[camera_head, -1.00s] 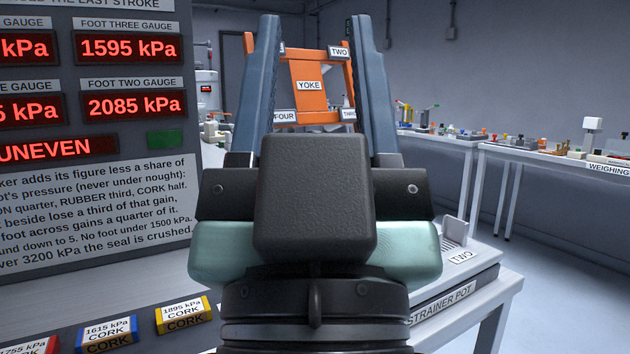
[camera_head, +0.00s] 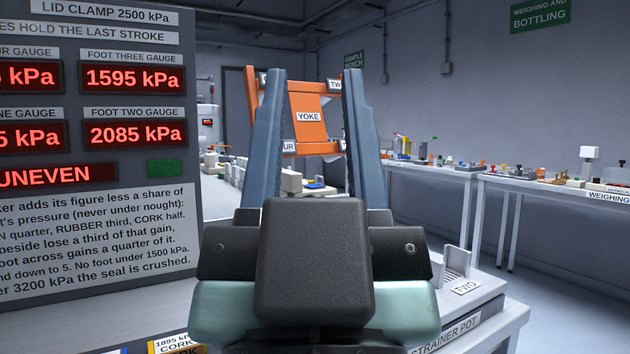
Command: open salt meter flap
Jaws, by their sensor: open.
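My gripper (camera_head: 316,78) fills the middle of the view, seen from behind, with its two long blue-grey fingers pointing away and spread wide apart. It is open, and nothing is held between the fingers. No salt meter or flap can be made out in this view; my gripper and the gauge panel hide part of the room.
An orange frame labelled YOKE (camera_head: 308,135) shows beyond and between the fingers. A gauge panel (camera_head: 160,25) stands close on the left. The strainer pot bench (camera_head: 510,312) is at lower right. Benches with small items, including the weighing bench (camera_head: 550,190), line the right wall. Open floor lies between.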

